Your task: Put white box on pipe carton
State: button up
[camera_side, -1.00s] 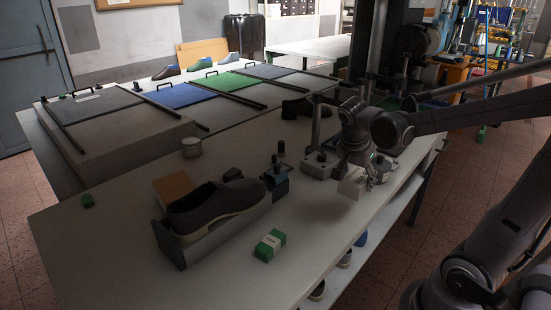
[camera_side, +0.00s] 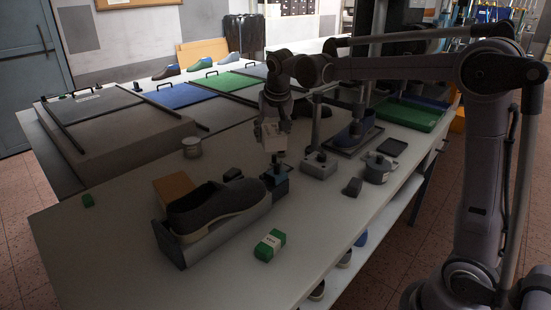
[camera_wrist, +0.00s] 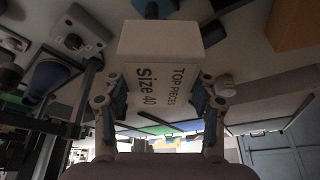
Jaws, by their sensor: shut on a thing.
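The white box (camera_side: 268,139) is held in my gripper (camera_side: 273,122), above the table beyond the blue-and-black clamp. In the wrist view, the white box (camera_wrist: 160,42) sits between the two fingers of my gripper (camera_wrist: 162,103); its label reads "TOP PIECES size 40". No carton in view is marked as a pipe carton. A plain orange-brown carton (camera_side: 173,186) stands on the table behind the dark shoe, left of my gripper, partly hidden by the shoe. An orange-brown thing (camera_wrist: 291,25) shows at the upper right of the wrist view.
A dark shoe (camera_side: 215,204) lies in a grey holder in front of the carton. The blue-and-black clamp (camera_side: 275,181) stands right of it. A green-and-white box (camera_side: 269,245) lies near the front edge. A round tin (camera_side: 192,147) stands behind.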

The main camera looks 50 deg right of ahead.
jog(key=w+a+n+y, duration=0.3)
jog(key=w+a+n, duration=0.4)
jog(key=w+a, duration=0.55)
send_over(172, 183)
jog(key=s, duration=0.2)
jog(key=shift+t, duration=0.4)
notch_tip(172, 183, down, 6)
jog(key=shift+w+f, duration=0.1)
jog(key=shift+w, duration=0.05)
jog(key=shift+f, duration=2)
jog(key=shift+f, duration=0.15)
jog(key=o, duration=1.3)
